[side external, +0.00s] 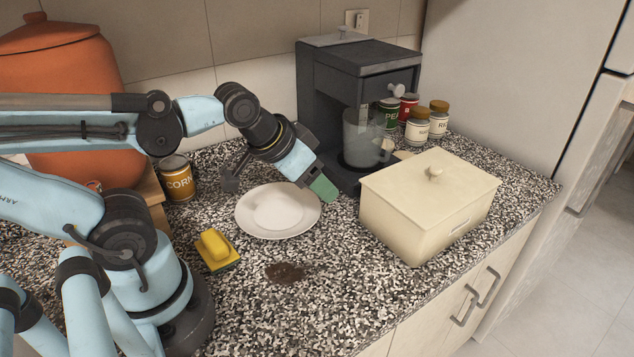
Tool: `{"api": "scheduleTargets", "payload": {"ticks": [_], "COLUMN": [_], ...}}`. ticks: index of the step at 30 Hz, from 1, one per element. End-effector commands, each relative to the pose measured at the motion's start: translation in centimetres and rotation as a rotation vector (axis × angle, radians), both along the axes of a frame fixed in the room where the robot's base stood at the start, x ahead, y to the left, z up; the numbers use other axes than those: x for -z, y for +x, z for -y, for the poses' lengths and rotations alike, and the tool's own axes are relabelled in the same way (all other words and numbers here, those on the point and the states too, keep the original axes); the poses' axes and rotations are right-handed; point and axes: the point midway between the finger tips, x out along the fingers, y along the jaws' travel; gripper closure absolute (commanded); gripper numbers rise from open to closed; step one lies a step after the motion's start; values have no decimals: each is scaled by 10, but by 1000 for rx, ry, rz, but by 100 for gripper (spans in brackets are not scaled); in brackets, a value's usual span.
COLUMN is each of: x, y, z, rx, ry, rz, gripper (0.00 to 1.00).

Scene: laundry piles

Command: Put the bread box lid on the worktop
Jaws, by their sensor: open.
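The cream bread box (410,230) stands on the speckled worktop (345,270) at the right. Its flat lid (405,185) with a small round knob (434,172) sits on top of the box. My gripper (322,190) is to the left of the box, above the worktop between the white plate and the box. It is open and apart from the lid. A green fingertip shows; the other finger is hard to make out from this side.
A coffee machine (350,80) with a glass jug (363,137) stands behind. Several jars (418,126) stand behind the box. A yellow sponge (214,245) and dark stain (285,273) are at the front. The front worktop is mostly clear.

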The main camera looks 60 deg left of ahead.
Motion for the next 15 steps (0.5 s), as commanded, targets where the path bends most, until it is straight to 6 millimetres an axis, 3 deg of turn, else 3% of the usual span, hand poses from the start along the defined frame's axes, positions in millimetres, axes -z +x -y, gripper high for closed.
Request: {"api": "scheduleTargets", "payload": {"ticks": [11,15], "x": [-1,-6], "y": [1,12], "z": [1,6], "rx": [-12,-118], "ry": [-15,-147], "rz": [-1,-11], "gripper": [43,43]}}
